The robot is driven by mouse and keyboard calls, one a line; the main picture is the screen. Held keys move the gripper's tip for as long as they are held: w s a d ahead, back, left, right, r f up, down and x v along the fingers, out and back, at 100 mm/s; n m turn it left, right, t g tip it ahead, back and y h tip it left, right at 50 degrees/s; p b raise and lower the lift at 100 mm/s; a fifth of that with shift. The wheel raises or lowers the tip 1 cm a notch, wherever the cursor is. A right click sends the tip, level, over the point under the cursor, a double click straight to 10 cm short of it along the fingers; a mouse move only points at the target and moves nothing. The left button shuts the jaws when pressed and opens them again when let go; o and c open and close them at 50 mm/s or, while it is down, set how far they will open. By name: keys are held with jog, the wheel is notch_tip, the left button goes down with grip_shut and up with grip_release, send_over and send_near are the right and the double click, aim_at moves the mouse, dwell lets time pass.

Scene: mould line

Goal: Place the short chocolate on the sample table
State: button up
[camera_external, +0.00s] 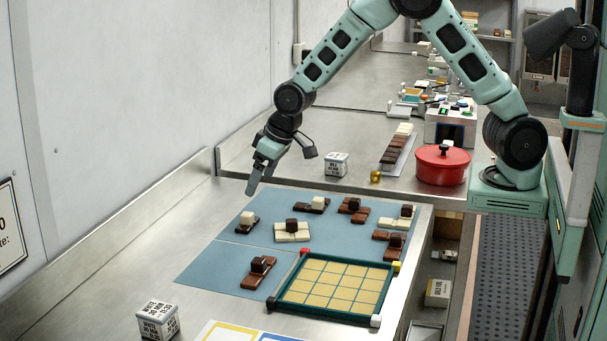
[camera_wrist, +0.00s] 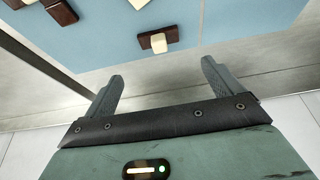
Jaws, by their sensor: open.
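In the wrist view a dark piece with a white cube (camera_wrist: 150,41) lies just beyond the gap between my open fingers (camera_wrist: 158,76). I cannot tell which surface is the sample table.
A green-framed grid board (camera_external: 322,315) with cream squares overlaps the mat's front right. A white lettered cube (camera_external: 158,321) stands front left, another (camera_external: 336,164) behind the mat. A red lidded pot (camera_external: 442,166) stands at right. A low metal ledge separates the mat's counter from the back counter.

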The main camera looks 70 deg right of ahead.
jog(key=s+a+r+n+g+y, duration=0.1)
jog(key=s+a+r+n, duration=0.3)
jog(key=s, duration=0.6)
jog(key=s+a+r+g+y, duration=0.1)
jog(key=s+a+r+g, duration=0.1)
jog(key=s+a, duration=0.6)
jog(key=s+d+n+g+h, duration=0.1)
jog(key=s+d+n, duration=0.1)
jog(key=s, duration=1.7)
jog(key=shift+s+d+r+n+g, duration=0.2)
jog(key=shift+s+r+n+g, duration=0.15)
jog(key=shift+n, duration=0.55)
